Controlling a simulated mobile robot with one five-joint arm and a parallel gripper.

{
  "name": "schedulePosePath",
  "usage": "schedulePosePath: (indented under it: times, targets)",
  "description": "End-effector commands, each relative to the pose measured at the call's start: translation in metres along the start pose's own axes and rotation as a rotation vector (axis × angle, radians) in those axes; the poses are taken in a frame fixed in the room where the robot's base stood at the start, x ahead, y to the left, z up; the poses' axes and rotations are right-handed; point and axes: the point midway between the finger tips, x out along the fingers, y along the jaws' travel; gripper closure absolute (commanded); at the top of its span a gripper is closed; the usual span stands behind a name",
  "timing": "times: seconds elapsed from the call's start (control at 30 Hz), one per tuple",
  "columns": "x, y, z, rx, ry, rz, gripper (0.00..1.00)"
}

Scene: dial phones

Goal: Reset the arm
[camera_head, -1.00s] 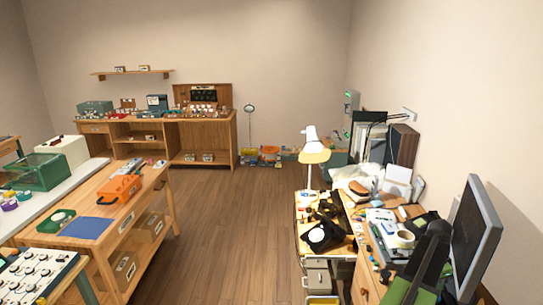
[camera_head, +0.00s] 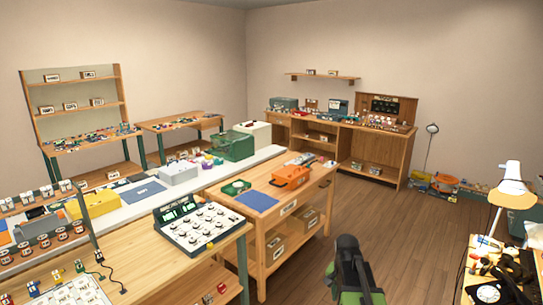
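My arm shows in the head view as a dark and green shape at the bottom, right of centre. Its dark upper end, which seems to be my gripper (camera_head: 347,243), appears over the wooden floor, right of the workbench. Its fingers cannot be made out, so I cannot tell whether it is open or shut. No held object can be seen. The lower part of the arm is cut off by the picture's bottom edge.
A wooden workbench (camera_head: 305,196) with an orange case (camera_head: 290,177) stands left of my arm. A cluttered desk with a white lamp (camera_head: 511,190) and a black phone (camera_head: 510,272) is at the right edge. Bare floor (camera_head: 400,240) lies between.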

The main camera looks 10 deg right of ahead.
Motion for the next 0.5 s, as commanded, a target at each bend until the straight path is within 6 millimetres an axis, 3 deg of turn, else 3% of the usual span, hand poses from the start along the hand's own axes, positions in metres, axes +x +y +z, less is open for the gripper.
schedulePosePath:
  times: [0.03,0.1,0.2,0.27,0.33,0.5]
  targets:
    - [0.0,-0.028,0.034,-0.098,-0.008,-0.009,0.63]
    - [-0.002,-0.058,0.073,-0.228,-0.02,-0.02,0.63]
    - [-0.005,-0.084,0.126,-0.411,-0.043,-0.034,0.63]
    - [-0.008,-0.086,0.154,-0.531,-0.061,-0.042,0.63]
    - [-0.01,-0.071,0.166,-0.645,-0.087,-0.051,0.63]
    - [-0.01,-0.071,0.168,-0.789,-0.104,-0.058,0.63]
